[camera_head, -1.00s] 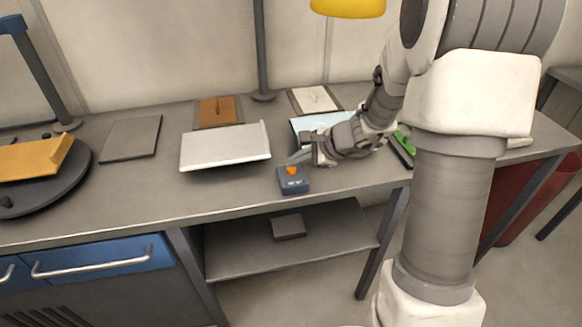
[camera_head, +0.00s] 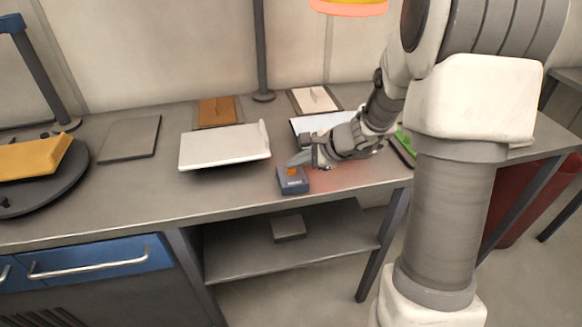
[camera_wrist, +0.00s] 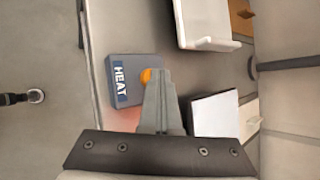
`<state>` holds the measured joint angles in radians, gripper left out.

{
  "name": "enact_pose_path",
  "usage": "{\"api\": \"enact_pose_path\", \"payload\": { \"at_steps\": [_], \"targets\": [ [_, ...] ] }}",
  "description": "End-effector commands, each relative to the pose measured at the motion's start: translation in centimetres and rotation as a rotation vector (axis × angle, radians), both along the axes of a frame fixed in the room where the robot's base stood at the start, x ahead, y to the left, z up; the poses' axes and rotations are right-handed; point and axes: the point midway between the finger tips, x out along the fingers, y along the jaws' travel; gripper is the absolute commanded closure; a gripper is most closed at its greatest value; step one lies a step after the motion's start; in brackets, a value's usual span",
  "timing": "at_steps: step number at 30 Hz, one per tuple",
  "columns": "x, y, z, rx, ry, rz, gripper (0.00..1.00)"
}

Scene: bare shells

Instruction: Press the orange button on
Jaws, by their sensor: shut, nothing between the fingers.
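The orange button (camera_head: 292,171) sits on a small blue-grey box (camera_head: 294,187) near the front edge of the workbench. In the wrist view the box (camera_wrist: 122,92) carries the label HEAT, and the button (camera_wrist: 146,75) shows at the fingertips. My gripper (camera_head: 297,160) is shut and empty, with its tips at the button and partly covering it. In the wrist view the shut fingers (camera_wrist: 156,76) overlap the button's right side. I cannot tell for sure whether they touch it. The yellow lamp (camera_head: 348,8) above has a glowing pink-orange underside, and a reddish glow lies on the bench beside the box.
A white tray (camera_head: 224,150) stands left of the box. A white-topped panel (camera_head: 314,124) lies behind my gripper, and a green item (camera_head: 404,140) lies right of it. A dark flat plate (camera_head: 130,140) and a yellow block (camera_head: 32,158) are farther left.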

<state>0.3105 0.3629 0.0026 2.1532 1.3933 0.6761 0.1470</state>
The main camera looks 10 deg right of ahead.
Motion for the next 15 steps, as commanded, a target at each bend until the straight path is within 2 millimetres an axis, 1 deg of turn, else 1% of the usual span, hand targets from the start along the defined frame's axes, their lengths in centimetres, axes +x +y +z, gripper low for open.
{"api": "enact_pose_path", "payload": {
  "at_steps": [6,15],
  "targets": [
    [-0.03,-0.02,0.77,-0.001,0.001,0.0,1.0],
    [-0.02,-0.02,0.88,0.0,0.0,0.0,1.0]
  ]
}}
